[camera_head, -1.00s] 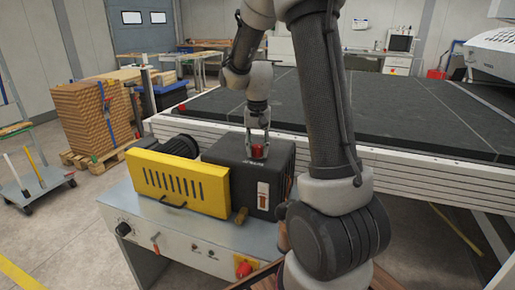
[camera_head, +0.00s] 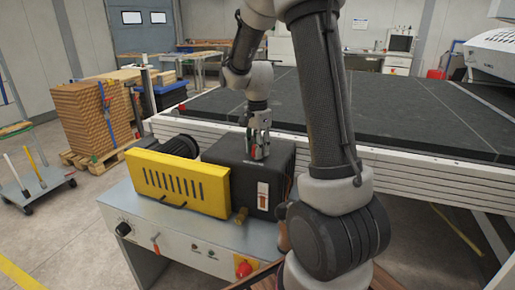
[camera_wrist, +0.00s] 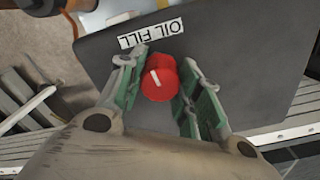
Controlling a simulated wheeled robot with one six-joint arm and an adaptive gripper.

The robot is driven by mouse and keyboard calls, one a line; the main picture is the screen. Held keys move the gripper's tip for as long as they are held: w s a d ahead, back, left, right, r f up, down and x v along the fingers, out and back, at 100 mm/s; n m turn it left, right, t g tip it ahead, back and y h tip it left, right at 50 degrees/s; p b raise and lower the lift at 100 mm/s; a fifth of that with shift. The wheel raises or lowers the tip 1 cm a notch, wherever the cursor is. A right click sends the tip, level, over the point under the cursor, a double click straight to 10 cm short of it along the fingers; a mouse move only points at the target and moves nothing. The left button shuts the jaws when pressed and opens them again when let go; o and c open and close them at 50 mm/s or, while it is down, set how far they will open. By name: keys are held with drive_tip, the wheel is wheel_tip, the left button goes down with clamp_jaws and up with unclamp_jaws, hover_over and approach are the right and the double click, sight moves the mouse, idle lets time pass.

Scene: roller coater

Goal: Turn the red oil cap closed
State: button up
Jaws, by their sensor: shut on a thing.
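The red oil cap (camera_wrist: 160,80) sits on top of the black housing (camera_head: 222,158). In the wrist view it is a round knob with a short white line tilted a little to the left of upright. My gripper (camera_wrist: 162,92) points down over the cap, with one green-padded finger on each side, and is shut on it. In the head view my gripper (camera_head: 258,152) stands on the housing top, and its fingers mostly hide the cap.
A white "OIL FILL" label (camera_wrist: 151,35) lies beside the cap, upside down in the wrist view. A yellow vented cover (camera_head: 178,186) stands left of the housing, with a sight gauge (camera_head: 263,195) on the housing front. A wide black table (camera_head: 400,112) lies behind.

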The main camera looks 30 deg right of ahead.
drive_tip(key=shift+m, duration=0.6)
drive_tip(key=o, duration=1)
drive_tip(key=shift+o, duration=0.2)
wheel_tip(320, 180, up, 12)
